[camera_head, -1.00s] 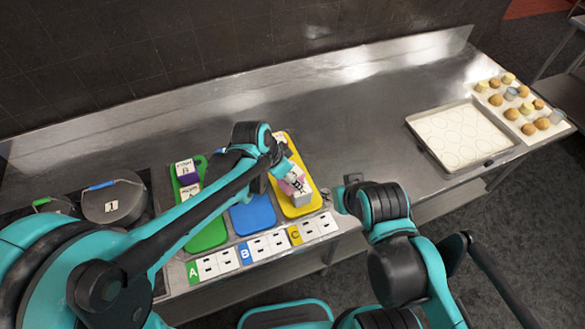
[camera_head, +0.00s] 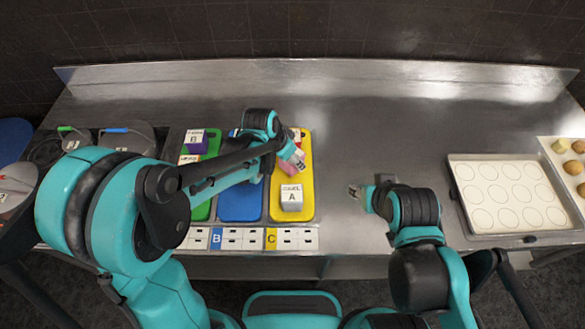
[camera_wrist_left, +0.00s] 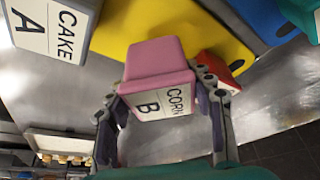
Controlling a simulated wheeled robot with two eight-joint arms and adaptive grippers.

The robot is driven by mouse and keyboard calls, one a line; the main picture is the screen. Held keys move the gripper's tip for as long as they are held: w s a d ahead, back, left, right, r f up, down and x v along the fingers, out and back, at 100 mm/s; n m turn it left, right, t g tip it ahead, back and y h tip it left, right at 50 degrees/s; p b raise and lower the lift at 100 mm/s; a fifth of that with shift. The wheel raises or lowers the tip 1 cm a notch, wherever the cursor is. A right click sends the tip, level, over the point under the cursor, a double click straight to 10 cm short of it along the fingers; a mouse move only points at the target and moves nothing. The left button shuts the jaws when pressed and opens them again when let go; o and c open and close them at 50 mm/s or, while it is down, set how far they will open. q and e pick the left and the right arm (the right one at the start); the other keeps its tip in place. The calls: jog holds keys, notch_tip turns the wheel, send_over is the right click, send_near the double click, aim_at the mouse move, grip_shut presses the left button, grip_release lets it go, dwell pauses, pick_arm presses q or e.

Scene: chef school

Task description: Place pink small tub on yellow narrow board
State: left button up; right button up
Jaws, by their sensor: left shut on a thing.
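The pink small tub (camera_head: 287,167), labelled CORN B in the left wrist view (camera_wrist_left: 158,62), sits between the fingers of my left gripper (camera_head: 294,160). The gripper is shut on it, and its fingers (camera_wrist_left: 165,120) show on both sides of the tub. In the head view the tub appears over the yellow narrow board (camera_head: 306,178); whether it touches the board is unclear. A white-and-grey tub labelled CAKE A (camera_head: 291,198) stands on the board's near part. My right gripper (camera_head: 354,191) is at the right over the counter; its fingers are too small to judge.
A red item (camera_wrist_left: 216,70) is close beside the pink tub in the wrist view. A blue board (camera_head: 240,205) and a green board with a purple tub (camera_head: 196,143) lie left. A baking tray (camera_head: 505,230) is right. The counter's middle is clear.

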pick_arm(q)
notch_tip(320, 180, down, 4)
jog(key=shift+f+b, duration=0.1)
jog(key=shift+b, duration=0.4)
jog(key=shift+s, duration=0.1)
jog(key=o, duration=1.3)
